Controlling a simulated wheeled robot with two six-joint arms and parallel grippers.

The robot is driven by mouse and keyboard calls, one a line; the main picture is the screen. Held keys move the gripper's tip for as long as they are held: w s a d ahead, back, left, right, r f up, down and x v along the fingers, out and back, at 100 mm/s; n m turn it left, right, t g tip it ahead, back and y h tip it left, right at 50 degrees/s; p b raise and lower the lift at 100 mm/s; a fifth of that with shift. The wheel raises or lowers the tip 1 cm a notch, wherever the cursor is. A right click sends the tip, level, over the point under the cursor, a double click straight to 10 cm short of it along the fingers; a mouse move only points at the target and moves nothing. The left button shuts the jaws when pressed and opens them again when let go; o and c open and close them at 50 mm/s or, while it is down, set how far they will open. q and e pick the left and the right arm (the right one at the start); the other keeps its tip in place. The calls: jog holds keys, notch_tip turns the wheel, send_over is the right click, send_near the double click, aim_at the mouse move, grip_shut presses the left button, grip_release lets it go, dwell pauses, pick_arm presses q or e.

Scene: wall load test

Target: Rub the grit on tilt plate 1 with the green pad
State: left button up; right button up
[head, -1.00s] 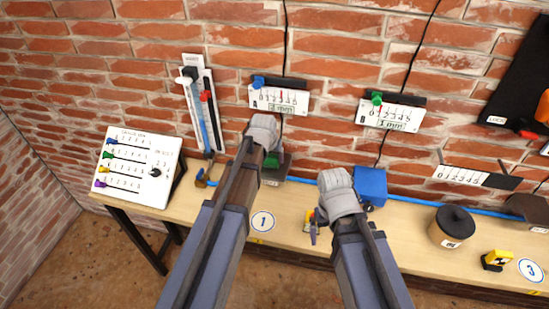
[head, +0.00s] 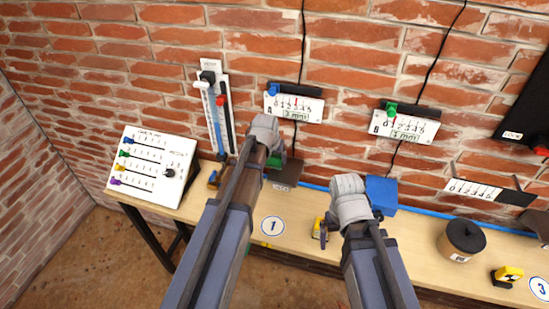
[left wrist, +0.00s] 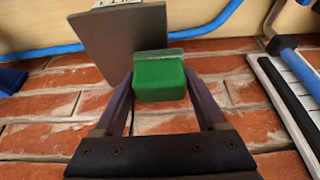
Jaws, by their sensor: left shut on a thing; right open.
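My left gripper (left wrist: 160,95) is shut on the green pad (left wrist: 160,77), a green block with a paler layer at its far face. In the head view the pad (head: 275,161) shows only partly beside my left arm. Tilt plate 1 (left wrist: 120,45), a dark grey-brown slab, stands tilted just beyond the pad in the left wrist view. It also shows behind the gripper in the head view (head: 290,171). I cannot tell whether pad and plate touch. No grit can be made out. My right gripper (head: 325,230) is open above the table, its fingers largely hidden.
The wooden table (head: 300,236) carries a round "1" marker (head: 271,225). A lidded pot (head: 462,241) stands further right. Scale panel A (head: 293,106) hangs above the plate.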

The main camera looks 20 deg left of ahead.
pick_arm(q)
jog(key=shift+r+p, duration=1.85)
jog(key=shift+r, duration=0.4)
jog(key=shift+r, duration=0.1)
notch_tip(320, 180, up, 3)
jog(key=p, duration=0.3)
